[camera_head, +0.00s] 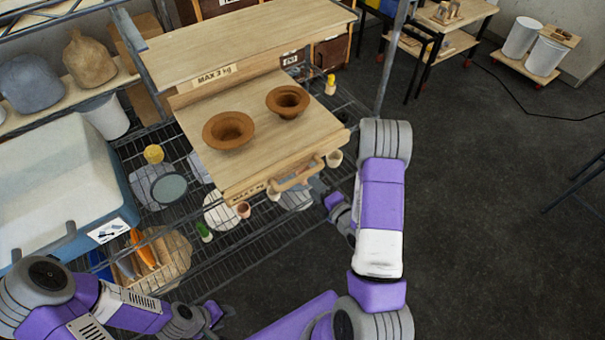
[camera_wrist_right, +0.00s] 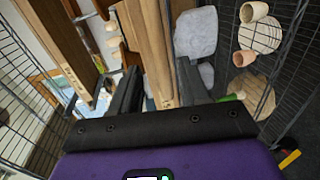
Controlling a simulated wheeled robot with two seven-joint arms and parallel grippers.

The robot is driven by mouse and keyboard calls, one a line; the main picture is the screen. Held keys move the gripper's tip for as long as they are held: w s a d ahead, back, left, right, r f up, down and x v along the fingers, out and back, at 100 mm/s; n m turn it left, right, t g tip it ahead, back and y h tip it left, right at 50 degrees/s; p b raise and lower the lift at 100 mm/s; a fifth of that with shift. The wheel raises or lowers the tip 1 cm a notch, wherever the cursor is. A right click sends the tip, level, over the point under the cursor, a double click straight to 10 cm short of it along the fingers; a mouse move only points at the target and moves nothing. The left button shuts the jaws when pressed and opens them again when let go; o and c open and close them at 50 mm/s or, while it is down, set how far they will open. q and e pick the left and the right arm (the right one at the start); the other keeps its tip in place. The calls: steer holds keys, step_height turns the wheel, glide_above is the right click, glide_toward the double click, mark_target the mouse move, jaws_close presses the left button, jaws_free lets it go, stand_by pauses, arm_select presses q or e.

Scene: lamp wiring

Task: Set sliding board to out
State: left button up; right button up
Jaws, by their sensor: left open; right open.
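The sliding board (camera_head: 255,165) is a light wooden board on the wire rack, extending forward from under the upper shelf board. It has a wooden handle (camera_head: 298,176) on its front edge and a weight label. My right gripper (camera_head: 318,190) is open, close to the handle in the head view. In the right wrist view its two black fingers (camera_wrist_right: 158,92) stand on either side of a wooden edge of the board (camera_wrist_right: 150,50), and contact cannot be told. My left gripper (camera_head: 222,312) is open, low in front of the rack, away from the board.
Two brown bowls (camera_head: 229,131) (camera_head: 288,101) stand on the sliding board. The upper shelf board (camera_head: 240,45) is above and behind it. Small pots and plates stand on the wire shelf (camera_head: 240,240) below.

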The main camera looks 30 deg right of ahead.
mark_target(302, 177)
steer(key=x, duration=0.7)
steer(key=shift+w+a, duration=0.1)
steer(key=shift+w, duration=0.1)
jaws_close()
